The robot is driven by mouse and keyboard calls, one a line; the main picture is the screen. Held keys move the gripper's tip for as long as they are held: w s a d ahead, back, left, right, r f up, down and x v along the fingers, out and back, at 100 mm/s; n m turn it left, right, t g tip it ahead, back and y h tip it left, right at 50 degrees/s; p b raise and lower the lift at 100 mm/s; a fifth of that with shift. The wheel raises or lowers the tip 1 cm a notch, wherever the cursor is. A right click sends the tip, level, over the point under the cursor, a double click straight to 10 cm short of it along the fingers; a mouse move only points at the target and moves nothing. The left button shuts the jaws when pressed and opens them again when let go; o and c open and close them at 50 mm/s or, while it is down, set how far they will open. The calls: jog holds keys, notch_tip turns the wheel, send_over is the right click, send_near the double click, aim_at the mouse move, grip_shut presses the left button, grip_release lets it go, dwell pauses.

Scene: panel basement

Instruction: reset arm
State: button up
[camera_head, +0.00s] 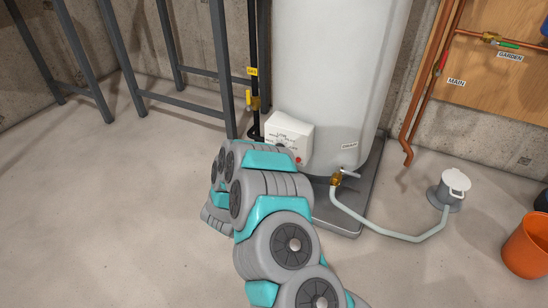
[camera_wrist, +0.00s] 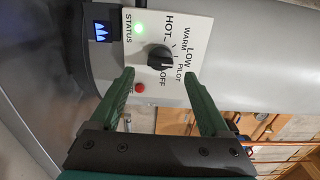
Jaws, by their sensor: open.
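My gripper (camera_wrist: 158,76) is open and empty in the wrist view. Its two green fingers stand apart, with the tips below and to either side of a black knob (camera_wrist: 159,58); I cannot tell how far they are from the panel. The knob sits on a white control panel (camera_wrist: 184,32) marked HOT, WARM, LOW, PILOT and OFF. A green status light (camera_wrist: 140,29) glows and a blue flame shows in a small window (camera_wrist: 102,32). In the head view my arm reaches toward the white control box (camera_head: 288,131), and my gripper is hidden behind the arm.
The box is on a grey tank (camera_head: 335,60) standing on a dark base (camera_head: 370,185). A drain valve (camera_head: 338,177) and hose (camera_head: 385,232) lie to its right, near an orange bucket (camera_head: 527,247). A grey metal frame (camera_head: 180,97) stands left. The left floor is clear.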

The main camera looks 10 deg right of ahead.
jog(key=shift+s+a, duration=0.3)
jog(key=shift+s, duration=0.15)
